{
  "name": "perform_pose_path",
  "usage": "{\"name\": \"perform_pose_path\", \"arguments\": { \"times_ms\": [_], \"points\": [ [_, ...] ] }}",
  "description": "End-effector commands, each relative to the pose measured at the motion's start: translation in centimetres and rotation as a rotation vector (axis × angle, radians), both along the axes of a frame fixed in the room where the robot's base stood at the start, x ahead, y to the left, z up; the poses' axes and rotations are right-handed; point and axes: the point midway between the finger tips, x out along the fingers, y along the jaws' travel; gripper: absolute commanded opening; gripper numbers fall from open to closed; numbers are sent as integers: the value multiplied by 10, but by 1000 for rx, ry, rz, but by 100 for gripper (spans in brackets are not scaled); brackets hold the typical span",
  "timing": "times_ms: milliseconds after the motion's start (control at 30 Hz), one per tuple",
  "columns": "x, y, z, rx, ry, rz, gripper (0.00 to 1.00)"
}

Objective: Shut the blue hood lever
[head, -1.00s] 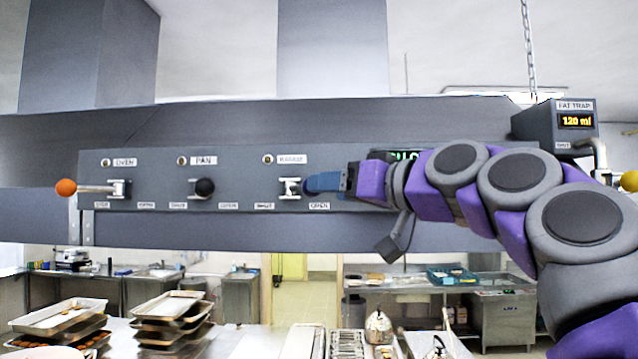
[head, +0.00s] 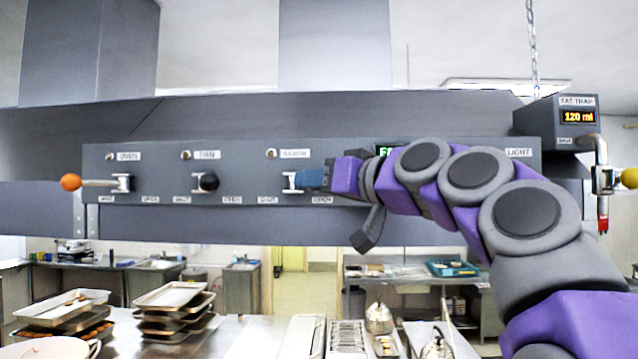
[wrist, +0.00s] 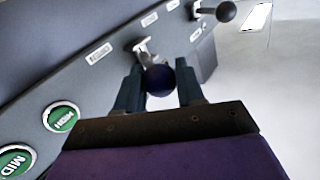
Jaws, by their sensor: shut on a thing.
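The blue hood lever has a metal bracket (head: 291,182) on the grey hood panel, above and between the SHUT and OPEN labels. Its dark blue ball knob (wrist: 159,80) sits between my fingers in the wrist view. My gripper (head: 308,180) is shut on this knob, just in front of the panel. In the head view the fingers hide the knob, so the lever's exact angle is hard to tell there. In the wrist view the bracket (wrist: 145,50) shows just beyond the knob.
The black-knobbed PAN lever (head: 208,182) points outward to the left of my gripper. The orange-knobbed OVEN lever (head: 72,182) points left. Green buttons (wrist: 61,117) show in the wrist view. The fat trap box (head: 556,122) is at the right. Trays (head: 172,308) stand on the counter below.

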Motion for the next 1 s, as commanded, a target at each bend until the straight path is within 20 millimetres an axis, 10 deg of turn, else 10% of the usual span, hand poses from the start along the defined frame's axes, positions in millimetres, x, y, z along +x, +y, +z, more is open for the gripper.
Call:
{"name": "perform_pose_path", "arguments": {
  "times_ms": [267,1000],
  "points": [
    [2,0,-2,0,3,-2,1],
    [-6,14,-3,-7,5,-133,0]
  ]
}}
